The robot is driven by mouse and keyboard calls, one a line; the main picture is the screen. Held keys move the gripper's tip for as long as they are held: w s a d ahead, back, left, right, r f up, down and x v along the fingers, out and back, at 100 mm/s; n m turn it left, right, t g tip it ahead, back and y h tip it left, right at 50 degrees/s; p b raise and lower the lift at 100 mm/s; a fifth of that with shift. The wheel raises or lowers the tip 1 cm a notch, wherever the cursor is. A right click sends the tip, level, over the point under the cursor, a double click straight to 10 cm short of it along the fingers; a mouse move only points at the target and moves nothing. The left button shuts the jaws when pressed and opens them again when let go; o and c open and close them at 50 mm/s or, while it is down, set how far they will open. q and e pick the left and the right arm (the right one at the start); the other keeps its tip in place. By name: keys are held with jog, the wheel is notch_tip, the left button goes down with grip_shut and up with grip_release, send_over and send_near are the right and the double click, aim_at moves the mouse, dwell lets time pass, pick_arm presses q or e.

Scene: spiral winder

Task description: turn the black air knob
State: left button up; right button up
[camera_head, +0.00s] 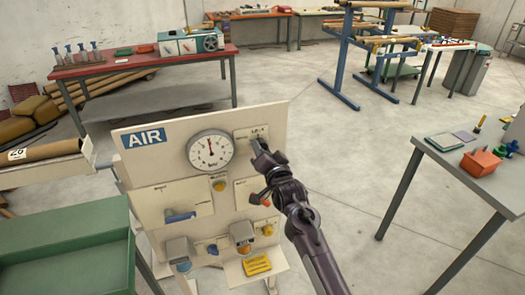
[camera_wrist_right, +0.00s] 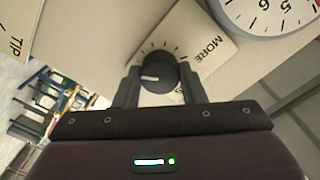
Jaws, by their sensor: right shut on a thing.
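The black air knob (camera_wrist_right: 158,74) is round with a pale pointer line and sits on a cream plate (camera_wrist_right: 200,42) marked with ticks and the word MORE. My right gripper (camera_wrist_right: 160,88) has one finger on each side of the knob and is shut on it. In the head view my right gripper (camera_head: 262,150) reaches the upper right of the AIR panel (camera_head: 145,118), where it covers most of the knob. My left gripper is not in view.
Below the gauge are a blue handle (camera_head: 180,215), a yellow knob (camera_head: 219,185) and a box with an orange part (camera_head: 243,235). A green tray (camera_head: 65,250) stands at the left. A grey table (camera_head: 470,160) stands at the right, with clear floor between.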

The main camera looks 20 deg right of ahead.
jog(key=o, duration=1)
jog(key=shift+s, duration=0.1)
jog(key=s+b, duration=0.2)
jog(key=s, duration=0.5)
jog(key=shift+s+d, duration=0.15)
jog(key=shift+s, duration=0.15)
